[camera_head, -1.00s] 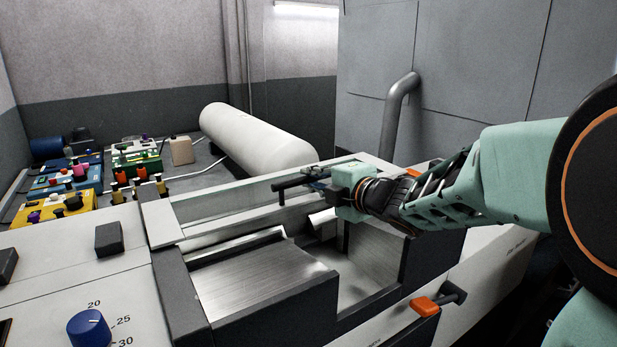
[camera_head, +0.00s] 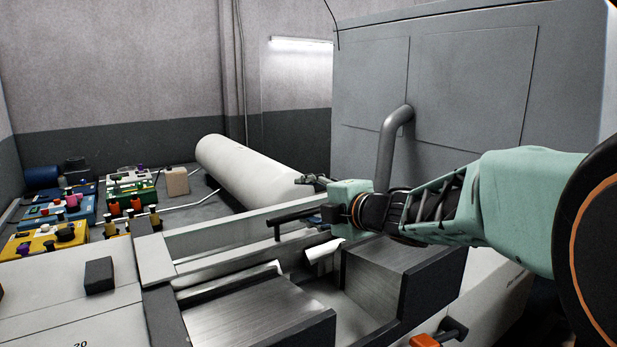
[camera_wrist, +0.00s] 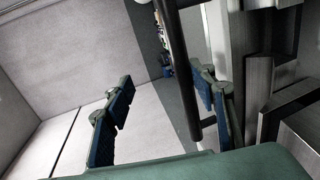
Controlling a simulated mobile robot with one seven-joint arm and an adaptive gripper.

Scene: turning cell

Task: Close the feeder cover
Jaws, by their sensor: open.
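The feeder cover (camera_head: 225,238) shows in the head view as a long pale panel raised along the back of the open feeder trough (camera_head: 255,318). A black bar handle (camera_head: 292,215) stands out at its upper edge. My gripper (camera_head: 318,199) is open at the right end of this bar. In the wrist view the bar (camera_wrist: 180,65) runs between the two blue fingers of my gripper (camera_wrist: 165,95), nearer the right one in the picture. The fingers are not closed on it. Whether either finger touches the bar cannot be told.
A white cylinder (camera_head: 250,172) lies behind the feeder. Colourful control boxes (camera_head: 50,245) stand on the table at left. A tall grey cabinet (camera_head: 460,85) with a bent pipe (camera_head: 387,150) stands behind my arm. An orange-ended lever (camera_head: 424,341) sticks out at the front.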

